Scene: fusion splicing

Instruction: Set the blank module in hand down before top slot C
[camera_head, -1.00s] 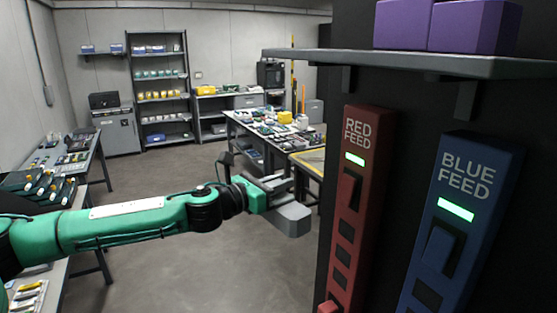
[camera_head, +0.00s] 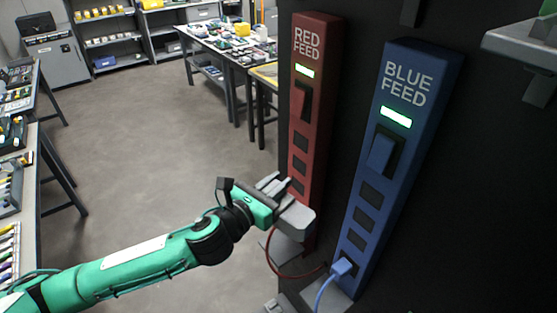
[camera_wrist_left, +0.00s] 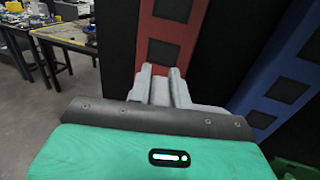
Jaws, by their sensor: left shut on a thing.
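My left gripper (camera_head: 278,187) is shut on a light grey blank module (camera_head: 298,216) and holds it in the air just in front of the lower part of the red feed strip. Top slot C cannot be made out in either view. My right gripper is not in view.
The red feed strip (camera_head: 313,100) and blue feed strip (camera_head: 402,140) stand upright on a dark rack, both with lit green lamps. A blue plug (camera_head: 343,267) sits low in the blue strip, and a red cable (camera_head: 273,262) hangs near the module. A grey shelf edge (camera_head: 520,50) juts out upper right. Open floor lies left.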

